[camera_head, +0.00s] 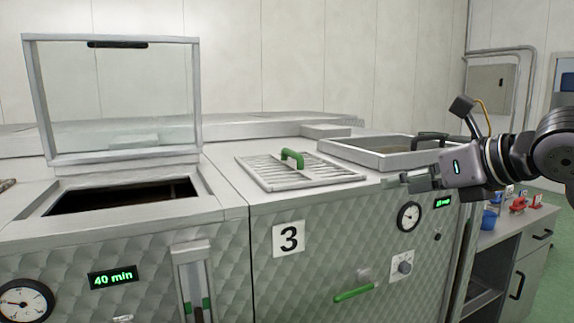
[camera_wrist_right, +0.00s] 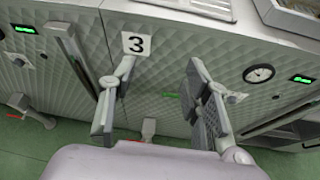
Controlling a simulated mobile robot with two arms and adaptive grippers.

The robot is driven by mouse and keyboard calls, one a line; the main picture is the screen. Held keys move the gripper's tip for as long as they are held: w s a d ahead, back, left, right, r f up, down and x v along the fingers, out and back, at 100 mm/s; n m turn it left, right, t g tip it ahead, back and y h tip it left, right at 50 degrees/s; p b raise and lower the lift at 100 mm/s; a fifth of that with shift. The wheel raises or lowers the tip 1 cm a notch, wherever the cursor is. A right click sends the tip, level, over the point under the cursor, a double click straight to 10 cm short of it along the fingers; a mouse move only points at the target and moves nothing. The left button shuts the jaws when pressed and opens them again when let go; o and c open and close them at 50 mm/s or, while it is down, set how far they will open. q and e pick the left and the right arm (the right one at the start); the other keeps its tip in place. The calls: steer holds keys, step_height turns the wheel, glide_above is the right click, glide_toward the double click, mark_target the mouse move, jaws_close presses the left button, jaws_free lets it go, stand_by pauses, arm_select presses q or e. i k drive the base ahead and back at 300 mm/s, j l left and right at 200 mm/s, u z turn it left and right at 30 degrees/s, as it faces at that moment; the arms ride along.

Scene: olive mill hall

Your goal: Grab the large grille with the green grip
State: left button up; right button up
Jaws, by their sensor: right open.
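The large grille (camera_head: 268,176) is a flat rectangular metal rack of parallel bars. It lies on top of the steel unit marked 3, and its arched green grip (camera_head: 292,156) stands up from its far middle part. In the wrist view only a pale edge of the grille (camera_wrist_right: 205,7) shows at the top. My right gripper (camera_head: 415,182) is to the right of the grille and apart from it, by the unit's front edge. In the wrist view my right gripper (camera_wrist_right: 158,100) has its fingers spread with nothing between them. My left gripper is out of view.
A framed glass lid (camera_head: 115,100) stands raised over an open tank at left. Right of the grille is a closed lid with a dark handle (camera_head: 432,136). A green bar handle (camera_head: 353,293) and dials are on the front panel. Small blue and red items sit at right.

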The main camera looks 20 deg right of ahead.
mark_target(282, 157)
steer(key=i, duration=1.25)
